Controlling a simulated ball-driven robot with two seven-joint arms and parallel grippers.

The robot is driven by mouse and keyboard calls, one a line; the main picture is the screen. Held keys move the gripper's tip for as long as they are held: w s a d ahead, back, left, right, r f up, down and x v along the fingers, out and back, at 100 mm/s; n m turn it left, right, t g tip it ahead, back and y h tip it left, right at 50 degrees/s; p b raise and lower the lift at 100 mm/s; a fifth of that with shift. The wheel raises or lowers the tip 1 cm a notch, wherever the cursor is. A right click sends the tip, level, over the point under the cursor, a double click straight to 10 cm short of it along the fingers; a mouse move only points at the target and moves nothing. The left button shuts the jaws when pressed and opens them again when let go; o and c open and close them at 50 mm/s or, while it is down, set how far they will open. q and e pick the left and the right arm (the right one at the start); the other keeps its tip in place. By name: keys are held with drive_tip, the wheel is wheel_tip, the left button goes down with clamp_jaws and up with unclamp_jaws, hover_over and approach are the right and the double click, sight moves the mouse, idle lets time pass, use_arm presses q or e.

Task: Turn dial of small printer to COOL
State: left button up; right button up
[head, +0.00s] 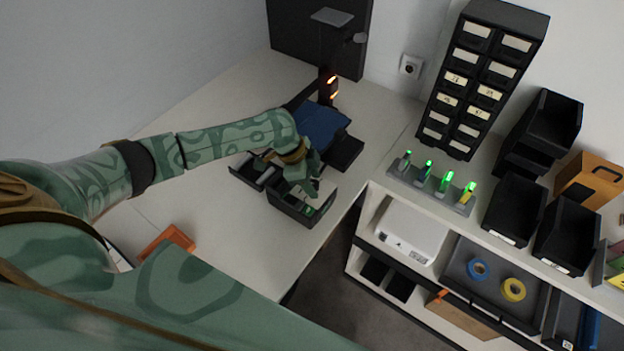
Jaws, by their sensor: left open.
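A small dark machine with a blue flat top (322,125), which looks like the small printer, stands on the white table. A dark upright part (326,88) with glowing orange marks rises at its back. No dial or COOL lettering can be made out; my left arm hides part of the machine's near side. My left gripper (308,187) is open and points down at a black open box (290,208) in front of the machine. I cannot tell whether it touches the box. My right gripper is not in view.
Black boxes (346,154) flank the machine. An orange tray (166,241) lies at the table's near left. The white table (240,250) is bare in front, its edge at the right. Beyond a gap stand shelves with a drawer cabinet (480,75), green-lit chargers (430,187) and black bins (515,210).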

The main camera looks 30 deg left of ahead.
use_arm(q)
drive_tip(key=c, duration=1)
drive_tip(key=shift+r+n+p, duration=0.2)
drive_tip(key=shift+n+p, duration=0.1)
drive_tip(key=shift+p, duration=0.3)
drive_tip(key=n+t+p, duration=0.1)
drive_tip(key=n+p, duration=0.2)
drive_tip(key=p, duration=0.1)
drive_tip(key=n+t+y+p, duration=0.1)
drive_tip(key=n+p, duration=0.1)
drive_tip(key=p, duration=0.3)
drive_tip(key=shift+s+d+r+n, duration=0.1)
drive_tip(key=shift+s+d+n, duration=0.05)
drive_tip(key=shift+n, duration=0.25)
drive_tip(key=shift+f+n+t+y+p, duration=0.15)
drive_tip(key=shift+n+y+p, duration=0.15)
drive_tip(key=shift+n+p, duration=0.45)
drive_tip(key=shift+f+n+t+y+p, duration=0.15)
drive_tip(key=shift+n+y+p, duration=0.15)
drive_tip(key=shift+n+p, duration=0.45)
drive_tip(key=o, duration=1)
